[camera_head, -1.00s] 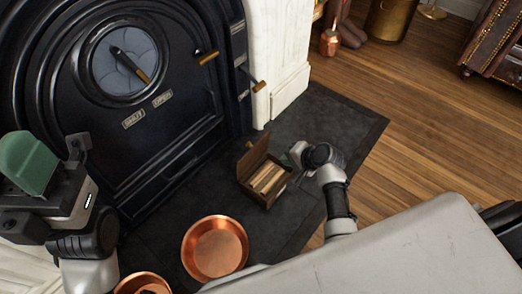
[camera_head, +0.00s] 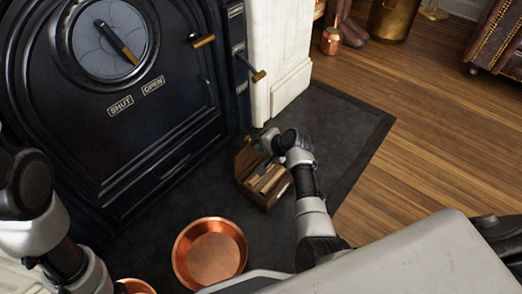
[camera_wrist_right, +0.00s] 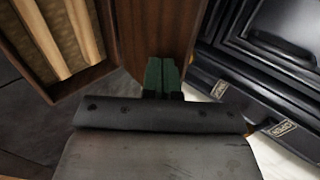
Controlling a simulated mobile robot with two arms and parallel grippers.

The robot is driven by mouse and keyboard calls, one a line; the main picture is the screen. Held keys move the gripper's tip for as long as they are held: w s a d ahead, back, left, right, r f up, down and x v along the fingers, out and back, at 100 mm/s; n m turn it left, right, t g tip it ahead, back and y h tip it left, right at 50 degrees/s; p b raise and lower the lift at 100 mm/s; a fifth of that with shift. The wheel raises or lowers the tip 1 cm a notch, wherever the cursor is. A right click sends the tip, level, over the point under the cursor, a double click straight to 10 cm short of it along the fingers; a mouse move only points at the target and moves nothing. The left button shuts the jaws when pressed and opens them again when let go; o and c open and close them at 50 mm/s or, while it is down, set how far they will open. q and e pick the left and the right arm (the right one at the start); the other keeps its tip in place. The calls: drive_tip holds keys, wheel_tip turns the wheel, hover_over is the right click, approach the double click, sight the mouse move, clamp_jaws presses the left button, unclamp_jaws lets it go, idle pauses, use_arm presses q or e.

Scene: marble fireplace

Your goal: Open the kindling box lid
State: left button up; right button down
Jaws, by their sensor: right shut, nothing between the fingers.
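The kindling box (camera_head: 256,196) is a small wooden box on the dark hearth, holding pale sticks of kindling. Its lid (camera_head: 244,157) stands raised at the back left side, so the inside shows. My right gripper (camera_head: 266,143) is at the upper edge of the box, beside the inner side of the lid, and partly hides the lid. In the right wrist view, the green fingertips (camera_wrist_right: 161,74) are together and empty, in front of the wooden lid (camera_wrist_right: 157,28); contact cannot be told. My left gripper is outside the head view; only part of its arm shows at left.
A black stove door (camera_head: 140,130) with a dial stands behind the box at left. A copper pan (camera_head: 210,252) sits in front of it. The white fireplace pillar (camera_head: 290,90) is just behind the box. The hearth right of my right arm is clear.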

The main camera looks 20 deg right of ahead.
drive_tip(key=shift+w+a, duration=0.15)
drive_tip(key=shift+w, duration=0.1)
drive_tip(key=shift+r, duration=0.1)
